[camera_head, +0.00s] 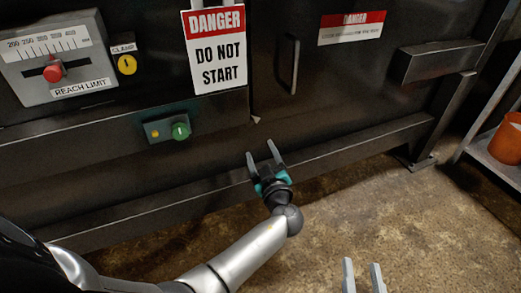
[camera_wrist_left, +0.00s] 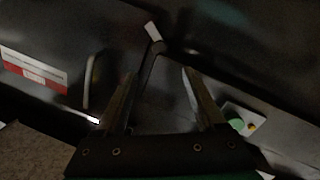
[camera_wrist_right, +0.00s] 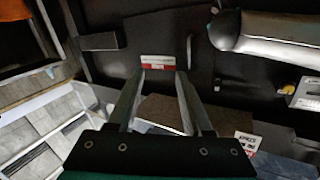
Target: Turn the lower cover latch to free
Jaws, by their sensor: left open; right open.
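A small pale piece (camera_head: 256,120) sits at the bottom of the seam beside the dark cover door (camera_head: 340,85); it also shows in the left wrist view (camera_wrist_left: 152,31). I cannot tell whether it is the lower cover latch or how it is turned. My left gripper (camera_head: 262,155) is open and empty, below this piece and in front of the lower beam. Its fingers frame part of the dark panel in the left wrist view (camera_wrist_left: 157,85). My right gripper (camera_head: 363,268) is open and empty at the bottom edge, far from the door.
A dark handle (camera_head: 288,66) is on the door. A DANGER sign (camera_head: 216,50) hangs left of the seam. A green knob (camera_head: 181,131), yellow clamp control (camera_head: 127,64) and red reach-limit knob (camera_head: 53,71) lie left. A shelf with an orange bucket (camera_head: 507,140) stands right.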

